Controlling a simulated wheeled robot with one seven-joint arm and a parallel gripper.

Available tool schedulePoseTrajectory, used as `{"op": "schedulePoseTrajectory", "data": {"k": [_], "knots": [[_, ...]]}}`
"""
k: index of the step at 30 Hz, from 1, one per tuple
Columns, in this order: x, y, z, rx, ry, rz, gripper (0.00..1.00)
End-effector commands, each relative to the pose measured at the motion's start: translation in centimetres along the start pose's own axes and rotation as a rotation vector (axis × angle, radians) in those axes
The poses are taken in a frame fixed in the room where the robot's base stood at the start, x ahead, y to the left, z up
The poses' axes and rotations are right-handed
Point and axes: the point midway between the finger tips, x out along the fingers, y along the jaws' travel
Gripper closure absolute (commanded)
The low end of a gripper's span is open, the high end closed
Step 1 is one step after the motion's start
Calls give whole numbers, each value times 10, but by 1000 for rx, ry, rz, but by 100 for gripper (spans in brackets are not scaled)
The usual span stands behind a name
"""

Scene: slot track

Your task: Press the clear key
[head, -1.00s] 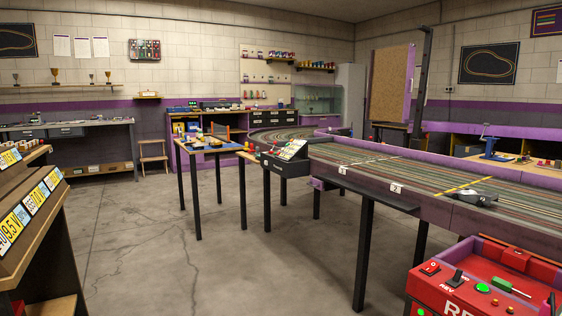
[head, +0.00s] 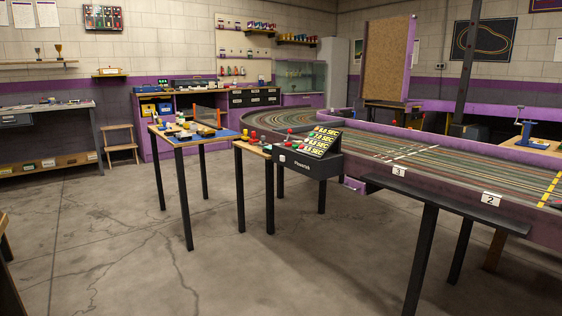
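A black timing box (head: 303,163) with several yellow "SEC" readouts on its sloped top stands at the near left end of the slot track (head: 440,165). Small coloured knobs or buttons show at its left side, too small to read. I cannot make out which part is the clear key. My gripper and arm are not in this view.
A small table with a blue mat (head: 228,133) and small parts stands left of the box. A narrow black shelf (head: 450,203) juts from the track's near side on dark legs. The concrete floor (head: 150,250) in front and left is clear. A workbench (head: 45,106) stands at far left.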

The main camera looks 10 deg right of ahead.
Motion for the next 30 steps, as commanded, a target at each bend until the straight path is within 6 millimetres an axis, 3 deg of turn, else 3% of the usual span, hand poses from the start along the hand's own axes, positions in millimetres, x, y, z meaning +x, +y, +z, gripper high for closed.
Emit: {"op": "schedulePoseTrajectory", "data": {"k": [8,17,30], "knots": [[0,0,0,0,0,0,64],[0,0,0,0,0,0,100],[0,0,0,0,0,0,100]]}}
